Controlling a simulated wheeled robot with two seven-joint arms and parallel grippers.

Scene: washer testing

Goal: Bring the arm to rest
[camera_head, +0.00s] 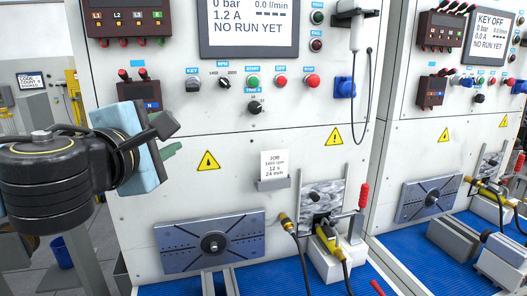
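My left arm comes in from the left, and its gripper (165,138) is in front of the left test panel (230,125), at the panel's left side. The dark fingers point right, and a green piece shows beside them. The angle does not show whether the fingers are apart or closed, and I see no clear object between them. My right arm and gripper are out of view.
A display (248,28) reads "NO RUN YET" above a row of buttons. A job card (273,164) sits below. A slotted plate (210,240) and a clamp with a red handle (364,195) stand over blue matting (190,288). A second panel (420,150) stands right.

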